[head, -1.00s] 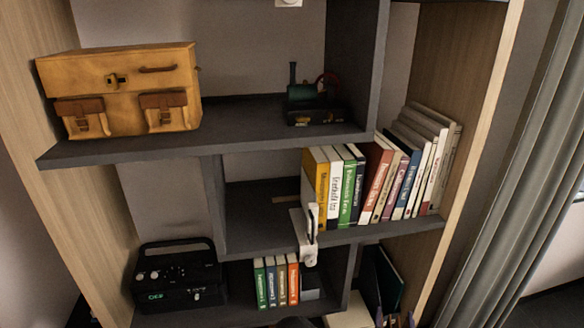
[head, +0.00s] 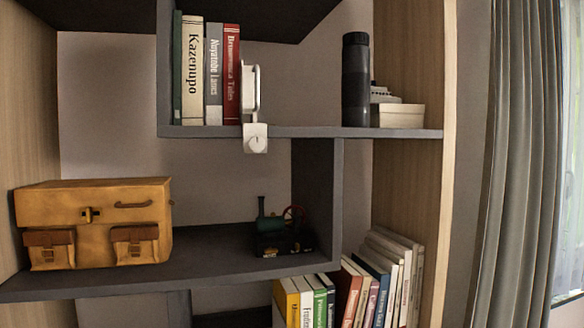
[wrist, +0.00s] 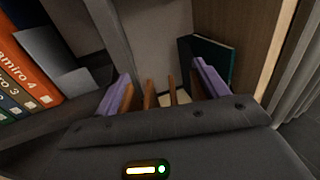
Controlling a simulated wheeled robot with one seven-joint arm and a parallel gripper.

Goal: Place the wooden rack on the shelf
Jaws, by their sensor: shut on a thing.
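In the wrist view my gripper (wrist: 161,76) has its two purple fingers around the brown slats of the wooden rack (wrist: 148,95). The gripper is shut on the rack, and its dark body hides the rack's lower part. The rack is in front of the lower right compartment of the shelf (wrist: 157,45). Whether it touches a board cannot be told. In the head view the shelf (head: 200,262) fills most of the picture. Neither my gripper nor the rack shows there.
A dark green book (wrist: 207,58) leans in the compartment ahead, beside the wooden side panel (wrist: 258,45). Several books (wrist: 22,75) stand to the left, past an upright divider. Higher up are a yellow case (head: 95,222), a model engine (head: 283,235) and a dark bottle (head: 355,80).

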